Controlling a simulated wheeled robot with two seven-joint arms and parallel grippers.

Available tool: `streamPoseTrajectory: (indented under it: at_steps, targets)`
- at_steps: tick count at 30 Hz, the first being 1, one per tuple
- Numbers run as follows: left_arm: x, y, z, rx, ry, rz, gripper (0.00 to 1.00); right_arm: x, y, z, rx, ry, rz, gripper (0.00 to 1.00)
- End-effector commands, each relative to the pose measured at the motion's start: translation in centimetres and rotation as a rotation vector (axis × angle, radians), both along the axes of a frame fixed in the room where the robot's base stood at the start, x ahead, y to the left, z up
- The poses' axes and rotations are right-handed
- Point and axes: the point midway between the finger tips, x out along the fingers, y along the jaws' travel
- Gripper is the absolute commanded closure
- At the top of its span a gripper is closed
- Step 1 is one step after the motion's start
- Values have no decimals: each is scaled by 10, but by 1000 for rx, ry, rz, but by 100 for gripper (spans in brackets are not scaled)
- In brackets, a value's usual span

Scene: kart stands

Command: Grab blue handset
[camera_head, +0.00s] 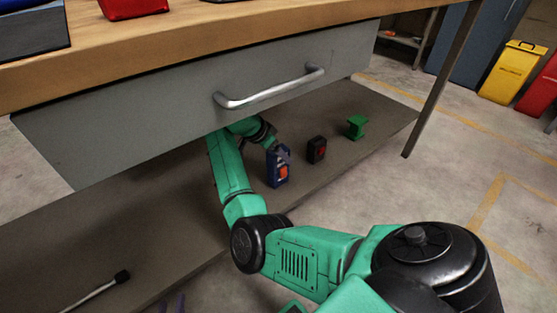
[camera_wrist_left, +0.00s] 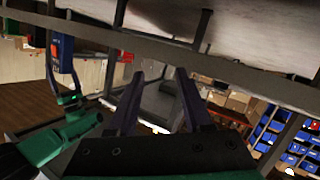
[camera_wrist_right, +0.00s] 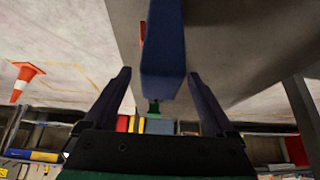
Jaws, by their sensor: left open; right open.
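The blue handset (camera_head: 272,172), with an orange-red patch on its front, stands upright on the lower shelf under the bench. My right arm reaches under the drawer, and its gripper (camera_head: 283,153) is at the handset's upper part. In the right wrist view the handset (camera_wrist_right: 163,45) lies between the open fingers of my right gripper (camera_wrist_right: 159,74), with a gap on each side. My left gripper (camera_wrist_left: 160,76) is open and empty in its wrist view.
The drawer (camera_head: 150,125) with its metal handle hangs above the shelf (camera_head: 375,115). A black-and-red box (camera_head: 317,150) and a green piece (camera_head: 356,127) stand right of the handset. A black-tipped rod (camera_head: 100,288) is at lower left. A bench leg (camera_head: 435,90) stands at right.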

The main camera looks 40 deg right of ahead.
Motion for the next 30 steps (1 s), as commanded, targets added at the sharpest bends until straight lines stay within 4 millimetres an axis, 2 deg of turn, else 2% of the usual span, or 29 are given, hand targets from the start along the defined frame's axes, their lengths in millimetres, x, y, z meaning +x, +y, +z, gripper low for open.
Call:
streamPoseTrajectory:
  at_steps: [3, 9, 15, 21, 24, 30]
  targets:
    - [22, 1, 25, -11, -87, 14, 50, 0, -3, -4, 0, 0, 0, 10]
    - [52, 4, 70, -32, -232, 37, 50, 1, -7, -11, 0, 1, 1, 10]
    - [75, 7, 119, -54, -382, 60, 50, 0, -12, -19, 1, 0, 0, 10]
    - [90, 11, 166, -76, -520, 81, 50, 0, -17, -26, 0, 1, 1, 10]
    - [92, 12, 178, -82, -552, 85, 50, 0, -18, -27, 0, 1, 1, 10]
    - [92, 13, 180, -82, -556, 86, 50, 0, -18, -27, 0, 1, 1, 10]
